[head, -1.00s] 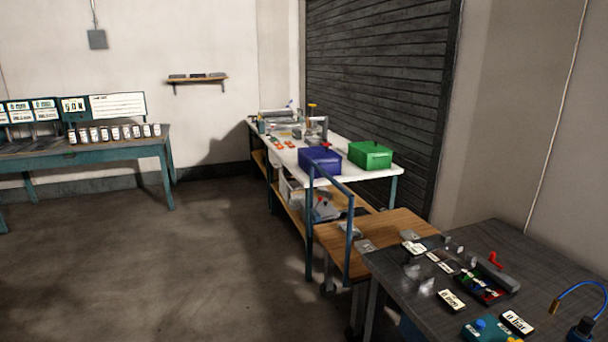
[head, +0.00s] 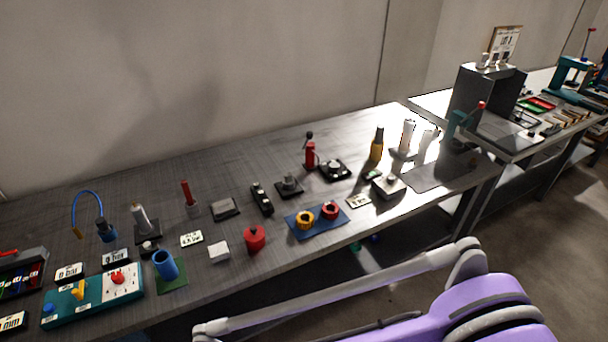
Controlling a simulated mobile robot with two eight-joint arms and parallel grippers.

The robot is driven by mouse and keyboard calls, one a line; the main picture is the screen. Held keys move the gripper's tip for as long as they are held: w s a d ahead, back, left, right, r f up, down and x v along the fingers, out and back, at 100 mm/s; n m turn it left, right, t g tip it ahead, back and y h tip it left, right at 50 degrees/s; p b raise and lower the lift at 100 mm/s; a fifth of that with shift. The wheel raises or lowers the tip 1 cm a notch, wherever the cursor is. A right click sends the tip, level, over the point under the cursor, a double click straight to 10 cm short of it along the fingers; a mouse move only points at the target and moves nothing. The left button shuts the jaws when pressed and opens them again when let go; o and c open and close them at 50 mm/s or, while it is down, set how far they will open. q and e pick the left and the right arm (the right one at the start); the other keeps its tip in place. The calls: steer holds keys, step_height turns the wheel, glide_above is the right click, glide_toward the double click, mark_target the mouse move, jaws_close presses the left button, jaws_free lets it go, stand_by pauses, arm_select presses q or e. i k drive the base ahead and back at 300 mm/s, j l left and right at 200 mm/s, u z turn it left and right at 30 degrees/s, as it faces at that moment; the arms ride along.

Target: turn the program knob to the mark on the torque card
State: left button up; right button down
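A teal control panel (head: 65,315) lies at the left end of the grey bench. It carries a red knob (head: 118,277) on a white marked face, a yellow lever-like knob (head: 78,290) and a blue button (head: 48,309). I cannot tell which is the program knob. Small white cards stand near it: one behind the panel (head: 70,271), another (head: 116,256), one further right (head: 191,239) and one at the left edge (head: 12,321). Their print is too small to tell which is the torque card. My purple-and-white arm crosses the lower right; neither gripper shows.
A blue cup (head: 164,264) stands right of the panel. A red canister (head: 254,239) and a blue tray (head: 300,231) with two ring-shaped parts lie along the front. Several tools stand behind. A second bench (head: 435,104) stands at the right.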

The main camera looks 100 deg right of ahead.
mark_target(390, 179)
steer(key=z, duration=3.9)
